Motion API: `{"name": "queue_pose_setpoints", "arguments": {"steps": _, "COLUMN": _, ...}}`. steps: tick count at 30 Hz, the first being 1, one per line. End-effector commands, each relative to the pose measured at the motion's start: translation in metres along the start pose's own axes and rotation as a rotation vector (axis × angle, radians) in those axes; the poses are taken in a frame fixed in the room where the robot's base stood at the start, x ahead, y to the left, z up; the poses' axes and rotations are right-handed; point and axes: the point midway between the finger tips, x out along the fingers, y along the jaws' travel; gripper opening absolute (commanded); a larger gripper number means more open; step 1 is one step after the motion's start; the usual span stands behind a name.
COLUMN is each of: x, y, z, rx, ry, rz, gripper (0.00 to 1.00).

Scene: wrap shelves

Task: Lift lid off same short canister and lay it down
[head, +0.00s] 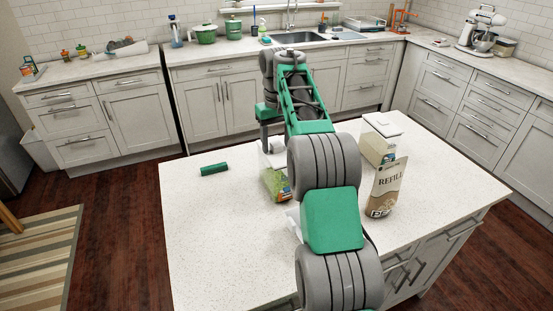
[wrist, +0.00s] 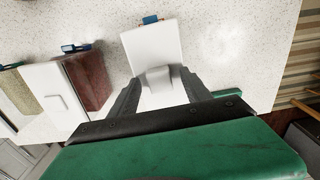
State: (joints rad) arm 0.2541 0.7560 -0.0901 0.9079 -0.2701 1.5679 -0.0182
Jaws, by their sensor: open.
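In the wrist view my gripper (wrist: 160,79) is open. Its two dark fingers stand on either side of a small raised white grip on a square white lid (wrist: 149,42). I cannot tell whether they touch it. A blue clip (wrist: 150,19) shows at the lid's far edge. In the head view a short canister with green and orange showing on its side (head: 275,186) stands on the island, partly hidden by my arm. My gripper is above it there, mostly hidden.
A taller white-lidded canister (head: 380,146) and an upright refill bag (head: 386,187) stand to the right on the island (head: 215,240). A dark green cylinder (head: 214,169) lies to the left. The island's left and front left are clear.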

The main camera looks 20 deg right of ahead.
Motion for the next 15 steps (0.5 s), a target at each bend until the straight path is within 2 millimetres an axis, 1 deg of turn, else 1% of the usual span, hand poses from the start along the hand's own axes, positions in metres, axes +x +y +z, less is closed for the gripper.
{"name": "queue_pose_setpoints", "arguments": {"steps": 2, "x": -0.0019, "y": -0.0001, "z": 0.0000, "rx": 0.000, "ry": 0.000, "rz": 0.000, "gripper": 0.56}}
{"name": "queue_pose_setpoints", "arguments": {"steps": 15, "x": -0.0017, "y": -0.0002, "z": 0.0000, "rx": 0.000, "ry": 0.000, "rz": 0.000, "gripper": 0.20}}
